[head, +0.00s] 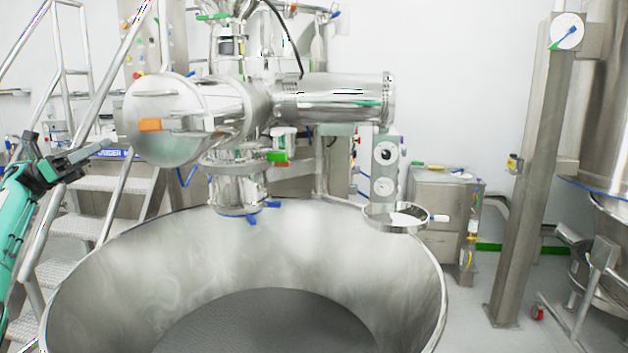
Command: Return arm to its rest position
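My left arm, teal with a dark gripper (72,158), comes in at the left edge. The gripper is raised to the left of the large steel bowl (437,290), in front of the metal stairs. Its tip points to the right, and no object shows in it. The angle does not show clearly whether its fingers are apart or together. My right arm and gripper are not in view.
The wide bowl has dark granular material (265,325) in its bottom. Steel processing equipment (335,98) stands behind it. Metal stairs (105,184) with handrails are close behind my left gripper. A steel post (530,190) stands right, with open floor (465,315) before it.

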